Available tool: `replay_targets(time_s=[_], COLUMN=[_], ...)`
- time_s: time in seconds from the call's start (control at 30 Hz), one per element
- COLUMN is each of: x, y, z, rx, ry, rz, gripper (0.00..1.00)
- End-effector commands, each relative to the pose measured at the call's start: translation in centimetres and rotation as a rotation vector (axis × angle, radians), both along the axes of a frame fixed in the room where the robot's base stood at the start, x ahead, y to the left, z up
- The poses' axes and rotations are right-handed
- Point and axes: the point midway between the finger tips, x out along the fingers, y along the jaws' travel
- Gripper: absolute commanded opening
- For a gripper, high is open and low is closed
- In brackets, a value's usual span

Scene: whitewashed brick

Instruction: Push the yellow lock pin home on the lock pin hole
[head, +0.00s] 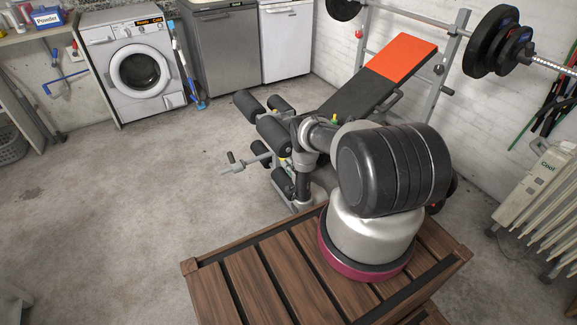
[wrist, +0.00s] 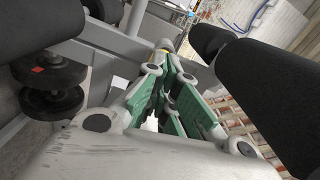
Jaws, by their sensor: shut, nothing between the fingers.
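My gripper (wrist: 162,68) has its two green-padded fingers closed together and holds nothing. It reaches in among the grey frame parts and black foam rollers of the weight bench (head: 396,82). A small yellow piece, which looks like the yellow lock pin (wrist: 165,46), shows just beyond the fingertips in the wrist view. I cannot tell whether the fingertips touch it. The lock pin hole is not clearly visible, so how deep the pin sits cannot be told. In the head view my arm hides much of this area, and my fingers are not clear there.
Black foam rollers (wrist: 270,95) flank my gripper closely in the wrist view. A slatted wooden table (head: 235,290) stands in front in the head view. A barbell with black plates (head: 490,40) is at the upper right. Open concrete floor (head: 120,200) lies to the left.

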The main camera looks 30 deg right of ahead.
Motion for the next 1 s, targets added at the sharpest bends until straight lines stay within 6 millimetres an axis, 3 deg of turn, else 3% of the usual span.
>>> replay_targets(time_s=[1.0], x=[1.7], y=[0.0], z=[0.0], rx=[0.0], ry=[0.001], rz=[0.0], gripper=[0.0])
